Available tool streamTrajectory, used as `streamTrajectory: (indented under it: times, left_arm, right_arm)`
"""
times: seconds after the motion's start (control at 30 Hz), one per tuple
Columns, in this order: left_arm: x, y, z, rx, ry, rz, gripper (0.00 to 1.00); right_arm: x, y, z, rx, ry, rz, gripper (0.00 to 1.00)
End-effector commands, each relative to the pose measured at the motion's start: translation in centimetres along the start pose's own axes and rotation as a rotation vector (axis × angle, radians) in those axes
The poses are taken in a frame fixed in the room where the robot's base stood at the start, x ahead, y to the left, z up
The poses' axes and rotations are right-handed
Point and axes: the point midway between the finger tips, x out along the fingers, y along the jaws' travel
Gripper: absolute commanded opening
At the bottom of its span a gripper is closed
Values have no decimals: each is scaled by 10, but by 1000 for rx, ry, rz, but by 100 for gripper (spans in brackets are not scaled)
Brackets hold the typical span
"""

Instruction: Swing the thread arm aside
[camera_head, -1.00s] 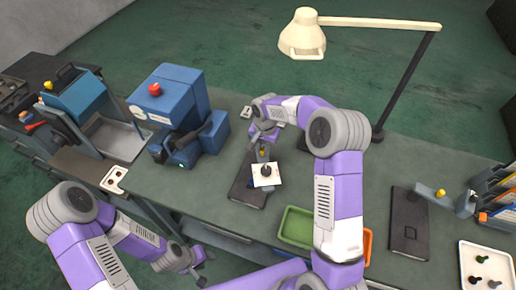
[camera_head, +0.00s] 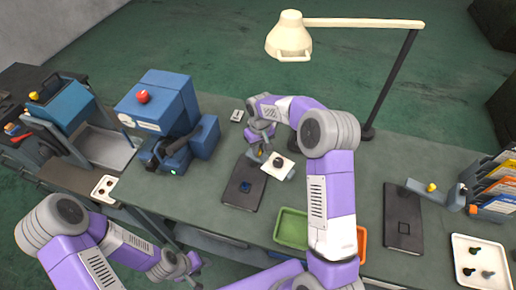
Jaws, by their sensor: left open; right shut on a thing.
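The thread arm (camera_head: 279,166) carries a white square plate with a dark round piece on it. It is turned to the right of its dark base plate (camera_head: 240,195), where a small blue square lies uncovered. My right gripper (camera_head: 261,147) is shut at the thread arm's yellow knob, at the far end of the base plate; its fingers partly hide the knob. My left gripper (camera_head: 186,275) is open and empty, low at the left, in front of the bench edge and away from the thread arm.
A blue machine with a red button (camera_head: 143,97) stands left of the base plate. A green tray (camera_head: 291,228) and an orange tray lie near the front edge. A second dark plate (camera_head: 403,222) with a yellow-knobbed arm lies right, beside a white tray (camera_head: 480,262). A lamp (camera_head: 289,38) hangs behind.

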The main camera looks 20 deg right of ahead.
Motion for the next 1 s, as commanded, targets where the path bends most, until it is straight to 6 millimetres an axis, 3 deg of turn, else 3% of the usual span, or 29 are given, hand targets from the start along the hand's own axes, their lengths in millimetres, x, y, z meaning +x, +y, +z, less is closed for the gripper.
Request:
streamTrajectory:
  times: [0.67,0.7,0.8,0.87,1.0]
  left_arm:
    - [0,0,0,0,0,0,43]
    - [0,0,0,0,0,0,43]
    - [0,0,0,0,0,0,43]
    - [0,0,0,0,0,0,43]
    - [0,0,0,0,0,0,43]
  right_arm:
    - [-2,2,-2,-62,2,1,0]
    - [-2,2,-2,-62,2,1,27]
    - [-1,2,-2,-62,2,1,43]
    - [-1,2,-2,-62,1,1,48]
    - [-1,2,-1,-61,0,1,48]
